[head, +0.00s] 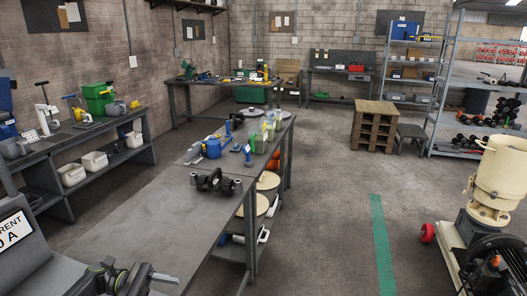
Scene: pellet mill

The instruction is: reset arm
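Dark, jointed arm-like parts (105,272) with a green ring show at the bottom left edge of the head view, over the near end of the workbench (150,222). They look like part of my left arm. A grey and black end piece (138,279) points right. No held object can be made out. My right arm and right gripper do not show.
A sign reading "RENT" and "0 A" (14,230) stands at left. The bench holds a black part (216,182) and a blue container (213,149). A cream hopper machine (498,172) stands right. Wooden crate (374,125) stands behind.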

